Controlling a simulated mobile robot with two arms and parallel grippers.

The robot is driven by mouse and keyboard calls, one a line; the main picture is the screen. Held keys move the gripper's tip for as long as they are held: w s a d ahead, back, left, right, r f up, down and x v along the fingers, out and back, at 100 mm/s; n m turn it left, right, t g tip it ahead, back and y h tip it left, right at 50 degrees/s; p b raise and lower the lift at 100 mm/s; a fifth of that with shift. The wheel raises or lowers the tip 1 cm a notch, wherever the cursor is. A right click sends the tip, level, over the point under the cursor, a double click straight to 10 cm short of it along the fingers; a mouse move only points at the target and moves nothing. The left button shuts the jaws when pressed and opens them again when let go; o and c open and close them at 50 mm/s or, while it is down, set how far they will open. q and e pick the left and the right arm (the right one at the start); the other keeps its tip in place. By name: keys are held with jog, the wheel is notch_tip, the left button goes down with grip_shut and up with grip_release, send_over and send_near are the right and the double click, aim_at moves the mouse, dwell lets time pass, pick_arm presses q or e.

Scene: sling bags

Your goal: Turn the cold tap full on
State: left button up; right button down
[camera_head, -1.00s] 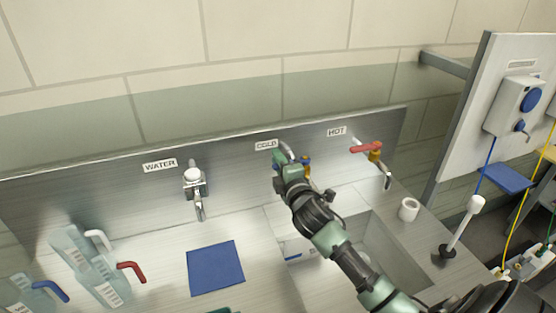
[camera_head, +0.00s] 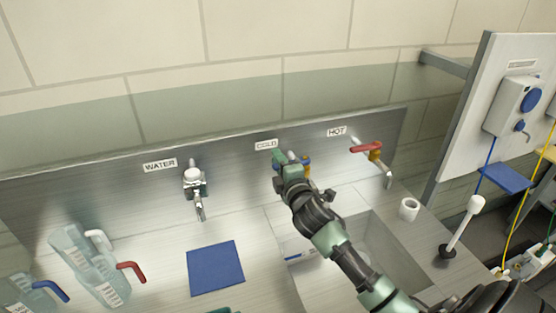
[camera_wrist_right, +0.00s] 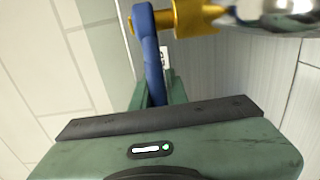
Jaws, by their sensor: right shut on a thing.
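The cold tap sits on the steel back panel under the COLD label. Its blue part (camera_head: 306,160) shows just right of my right gripper (camera_head: 286,163), which hides most of the tap. In the right wrist view, the blue lever handle (camera_wrist_right: 151,58) runs down between the green fingers of my right gripper (camera_wrist_right: 157,93), which is shut on it. The tap's brass body (camera_wrist_right: 195,18) and chrome spout (camera_wrist_right: 285,10) show at the top of that view. Any water flow is hidden. My left gripper is not clearly in view.
The hot tap with a red lever (camera_head: 366,147) is to the right, the white-topped water tap (camera_head: 193,175) to the left.

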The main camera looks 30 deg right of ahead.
jog(key=n+y, duration=0.1)
jog(key=s+n+y+p, duration=0.1)
jog(key=y, duration=0.1)
jog(key=n+y+p, duration=0.1)
jog(key=shift+s+a+y, duration=0.3)
jog(key=shift+s+a, duration=0.05)
jog(key=shift+a, duration=0.05)
jog(key=c, duration=1.4)
grip_release()
